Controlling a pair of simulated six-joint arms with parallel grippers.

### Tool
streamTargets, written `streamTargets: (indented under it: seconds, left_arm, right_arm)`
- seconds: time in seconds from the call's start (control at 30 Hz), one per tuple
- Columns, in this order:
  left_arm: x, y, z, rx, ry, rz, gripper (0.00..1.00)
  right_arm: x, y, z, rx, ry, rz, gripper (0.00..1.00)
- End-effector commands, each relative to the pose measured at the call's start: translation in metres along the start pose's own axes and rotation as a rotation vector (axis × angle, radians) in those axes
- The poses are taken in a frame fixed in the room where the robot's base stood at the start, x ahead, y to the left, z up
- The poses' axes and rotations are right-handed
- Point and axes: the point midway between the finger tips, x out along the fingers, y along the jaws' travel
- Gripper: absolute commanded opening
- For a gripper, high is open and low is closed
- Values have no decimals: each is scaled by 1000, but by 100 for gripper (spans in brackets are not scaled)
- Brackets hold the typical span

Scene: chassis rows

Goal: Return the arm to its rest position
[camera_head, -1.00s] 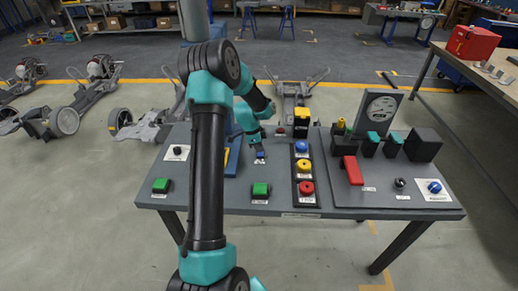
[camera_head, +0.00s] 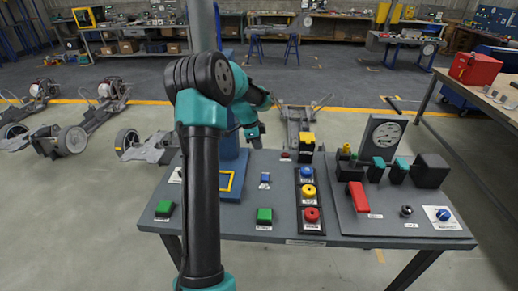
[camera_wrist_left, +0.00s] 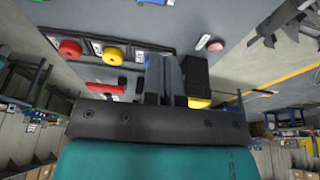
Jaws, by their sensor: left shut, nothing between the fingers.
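My left arm (camera_head: 204,185), black with teal joints, rises through the left middle of the head view and bends over the far side of the grey control table (camera_head: 290,226). My left gripper (camera_head: 257,143) hangs above the table's far edge, clear of the buttons. Its fingers also show in the left wrist view (camera_wrist_left: 164,82), close together with nothing between them. In that view, the red button (camera_wrist_left: 70,48) and yellow button (camera_wrist_left: 112,56) lie beyond the fingers. My right gripper is not in view.
The table carries green buttons (camera_head: 264,215), a blue, yellow and red button column (camera_head: 308,193), a red lever (camera_head: 358,196) and a round gauge (camera_head: 386,134). Chassis (camera_head: 104,110) stand on the floor at left. A workbench (camera_head: 480,98) with a red box stands right.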

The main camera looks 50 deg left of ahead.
Motion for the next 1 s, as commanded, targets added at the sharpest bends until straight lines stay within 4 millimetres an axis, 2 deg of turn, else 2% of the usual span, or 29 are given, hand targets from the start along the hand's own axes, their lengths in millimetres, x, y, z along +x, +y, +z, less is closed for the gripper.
streamTargets:
  seconds: [0.37, 0.47, 0.53, 0.67, 0.77, 0.87, 1.0]
  left_arm:
    - [1, 0, 0, -1, 0, 0, 0]
    - [6, 3, -7, -15, 7, 7, 0]
    - [15, 8, -18, -41, 18, 17, 0]
    - [44, 27, -55, -142, 48, 57, 0]
    - [74, 53, -93, -261, 72, 106, 0]
    - [104, 85, -131, -397, 84, 162, 0]
    - [142, 138, -180, -603, 73, 243, 0]
  right_arm:
    - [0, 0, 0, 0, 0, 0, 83]
    - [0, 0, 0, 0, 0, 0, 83]
    - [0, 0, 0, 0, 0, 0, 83]
    - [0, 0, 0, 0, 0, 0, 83]
    - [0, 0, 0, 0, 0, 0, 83]
    - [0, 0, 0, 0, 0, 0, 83]
    - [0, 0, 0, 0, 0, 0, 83]
